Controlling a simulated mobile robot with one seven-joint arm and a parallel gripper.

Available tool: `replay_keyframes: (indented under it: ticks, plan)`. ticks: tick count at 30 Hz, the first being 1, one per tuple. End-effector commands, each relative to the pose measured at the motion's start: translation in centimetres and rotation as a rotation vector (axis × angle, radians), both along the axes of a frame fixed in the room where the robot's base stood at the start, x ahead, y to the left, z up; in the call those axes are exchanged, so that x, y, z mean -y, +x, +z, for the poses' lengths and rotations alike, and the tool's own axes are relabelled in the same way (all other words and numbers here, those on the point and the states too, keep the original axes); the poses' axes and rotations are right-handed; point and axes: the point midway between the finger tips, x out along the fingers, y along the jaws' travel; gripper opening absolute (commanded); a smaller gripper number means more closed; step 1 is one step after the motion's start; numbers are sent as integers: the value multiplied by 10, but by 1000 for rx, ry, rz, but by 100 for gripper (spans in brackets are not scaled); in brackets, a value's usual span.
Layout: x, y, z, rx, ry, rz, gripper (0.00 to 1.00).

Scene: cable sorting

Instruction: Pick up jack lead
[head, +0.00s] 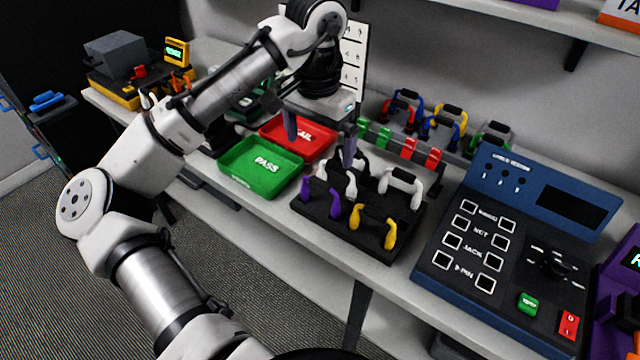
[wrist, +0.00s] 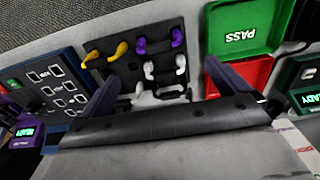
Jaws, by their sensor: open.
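A black tray (head: 384,252) holds several leads with black middles: a purple one (head: 306,188), a yellow one (head: 389,238), a white one at the back left (head: 350,185) and a white one at the back right (head: 416,190). I cannot tell which is the jack lead. My gripper (head: 320,142) is open and empty, above and behind the tray's back left. In the wrist view my gripper (wrist: 167,88) spans the near side of the tray. The purple (wrist: 177,36), yellow (wrist: 121,49) and one white lead (wrist: 181,64) show there; the other white is partly hidden by a finger.
A green PASS tray (head: 236,183) and a red FAIL tray (head: 318,152) lie left of the black tray. A blue tester (head: 470,285) stands to the right. Behind is a rack (head: 375,140) with green and red clips, and more coloured leads beyond it.

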Motion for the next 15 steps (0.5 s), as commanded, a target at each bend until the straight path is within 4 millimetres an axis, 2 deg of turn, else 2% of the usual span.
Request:
replay_keyframes:
  ticks: [10,15]
  plan:
    - [-3,-3,-60,-24,15,1,100]
    - [-3,-3,-81,-20,15,2,100]
